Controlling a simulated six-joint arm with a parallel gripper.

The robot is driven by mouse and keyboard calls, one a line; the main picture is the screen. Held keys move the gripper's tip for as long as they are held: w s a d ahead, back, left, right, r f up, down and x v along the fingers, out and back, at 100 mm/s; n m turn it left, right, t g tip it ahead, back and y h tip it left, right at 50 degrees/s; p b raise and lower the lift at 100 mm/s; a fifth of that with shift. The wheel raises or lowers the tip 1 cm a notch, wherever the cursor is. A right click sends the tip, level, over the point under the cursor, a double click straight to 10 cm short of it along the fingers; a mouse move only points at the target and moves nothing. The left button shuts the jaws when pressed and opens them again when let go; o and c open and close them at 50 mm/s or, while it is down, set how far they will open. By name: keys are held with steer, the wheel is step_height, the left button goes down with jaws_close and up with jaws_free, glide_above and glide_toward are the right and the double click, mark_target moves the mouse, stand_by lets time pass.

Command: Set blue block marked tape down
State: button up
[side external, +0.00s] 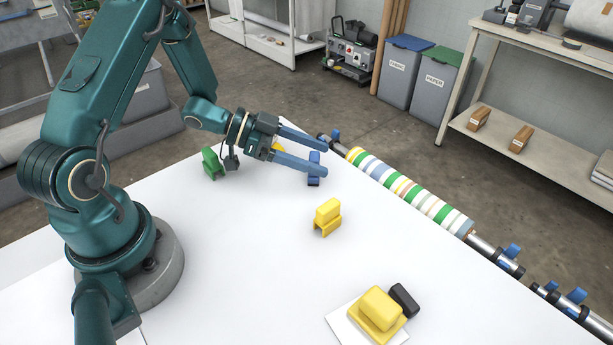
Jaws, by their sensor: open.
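A blue block (314,182) stands on the white table near its far edge and shows above and below one of my fingers. No tape marking can be read on it. My gripper (322,158) reaches in from the left with two long blue-grey fingers spread apart. The block appears between the fingers, with the nearer finger crossing in front of its middle. I cannot tell whether either finger touches it.
A green block (209,161) stands left of my gripper and a yellow block (327,214) nearer the camera. A larger yellow piece (381,308) and a black block (404,299) sit by a white sheet (345,330). A striped roller (410,191) runs along the table's right edge.

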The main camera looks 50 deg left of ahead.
mark_target(314, 155)
step_height(314, 155, up, 7)
steer(key=shift+w+d+f, duration=0.1)
steer(key=shift+f, duration=0.1)
steer(key=w+a+r+n+t+y, duration=0.2)
steer(key=w+a+r+t+y, duration=0.15)
steer(key=r+y, duration=0.3)
steer(key=s+a+r+n+g+y, duration=0.2)
steer(key=s+a+r+n+y, duration=0.1)
steer(key=s+n+y, duration=0.25)
steer(key=s+d+f+g+h, duration=0.1)
steer(key=s+d, duration=0.3)
steer(key=s, duration=0.4)
steer(key=s+d+f+n+g+h, duration=0.1)
steer(key=s+d+g, duration=0.3)
steer(key=s, duration=0.4)
steer(key=shift+s+f+h, duration=0.2)
steer(key=shift+f+h, duration=0.1)
steer(key=shift+f, duration=0.3)
steer(key=shift+n, duration=0.25)
